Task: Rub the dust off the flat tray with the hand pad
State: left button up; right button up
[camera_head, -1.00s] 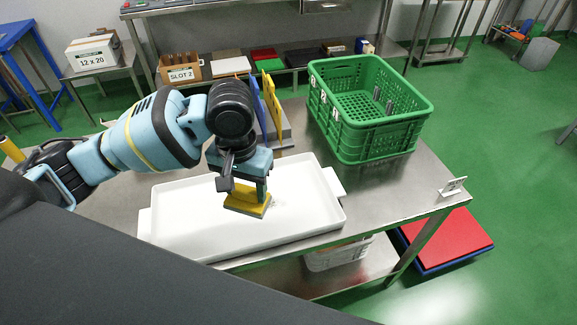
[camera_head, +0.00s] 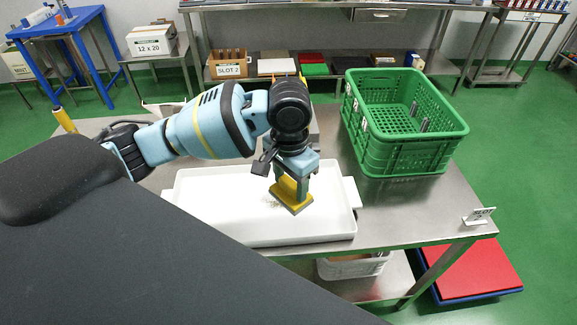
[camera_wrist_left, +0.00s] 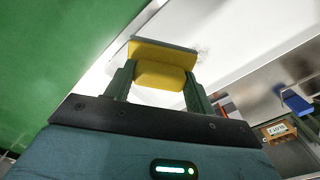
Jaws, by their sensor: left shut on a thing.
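The flat white tray (camera_head: 225,225) lies on the steel table. My left gripper (camera_head: 292,182) is shut on the yellow hand pad (camera_head: 293,195), which has a grey underside. The pad is over the right half of the tray, at or close to its surface; I cannot tell whether it touches. My right gripper is not in view.
A green crate (camera_head: 405,150) stands on the table (camera_head: 420,205) to the right of the tray. A small slot sign (camera_head: 479,216) stands at the table's right corner. The table between crate, sign and tray is clear.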

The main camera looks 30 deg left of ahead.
pick_arm(q)
jog(key=w+a+f+m, duration=0.5)
jog(key=w+m, duration=0.3)
jog(key=m, duration=0.9)
jog(key=shift+w+a+f, duration=0.25)
jog(key=shift+w+f, duration=0.1)
jog(key=shift+f, duration=0.35)
